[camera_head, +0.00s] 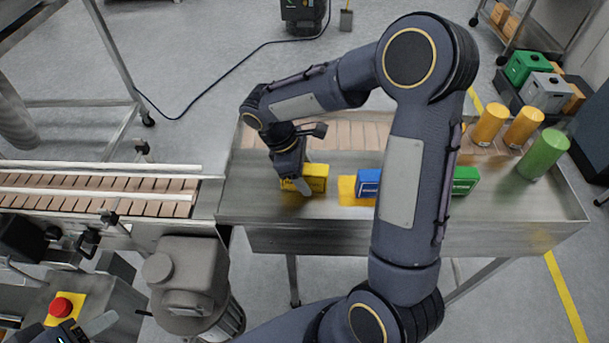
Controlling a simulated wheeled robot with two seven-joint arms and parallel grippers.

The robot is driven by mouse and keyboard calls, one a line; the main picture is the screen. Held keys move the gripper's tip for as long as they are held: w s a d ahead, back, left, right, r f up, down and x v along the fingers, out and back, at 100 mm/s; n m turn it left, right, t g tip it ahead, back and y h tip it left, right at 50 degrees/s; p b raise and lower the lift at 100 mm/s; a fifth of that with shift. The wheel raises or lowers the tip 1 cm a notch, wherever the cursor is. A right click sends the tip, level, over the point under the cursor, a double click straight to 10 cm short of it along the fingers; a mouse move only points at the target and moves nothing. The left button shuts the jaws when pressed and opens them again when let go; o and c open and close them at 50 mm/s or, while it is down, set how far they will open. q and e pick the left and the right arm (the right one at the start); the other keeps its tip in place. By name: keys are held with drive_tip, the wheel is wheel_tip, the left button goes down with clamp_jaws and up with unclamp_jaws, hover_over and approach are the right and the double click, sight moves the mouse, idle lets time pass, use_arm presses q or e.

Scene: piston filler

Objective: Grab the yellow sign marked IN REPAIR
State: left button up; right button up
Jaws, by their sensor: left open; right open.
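A yellow sign block (318,180) stands on the metal table, and I cannot read the marking on it. My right gripper (309,160) is open at this sign, one finger in front of its left part. The other finger shows above and behind it; I cannot tell whether either touches. My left gripper (68,328) is open and empty at the bottom left, by the red button, partly cut off by the picture edge.
A blue sign (368,183) and a green sign (466,181) stand to the right, partly behind my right arm. Yellow cylinders (489,124) and a green cylinder (544,154) are at the table's right. A conveyor (95,192) adjoins the left. A red button (61,308) is lower left.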

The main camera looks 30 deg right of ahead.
drive_tip(key=shift+x, duration=0.75)
drive_tip(key=shift+f, duration=0.2)
drive_tip(key=c, duration=1.1)
drive_tip(key=shift+r, duration=0.15)
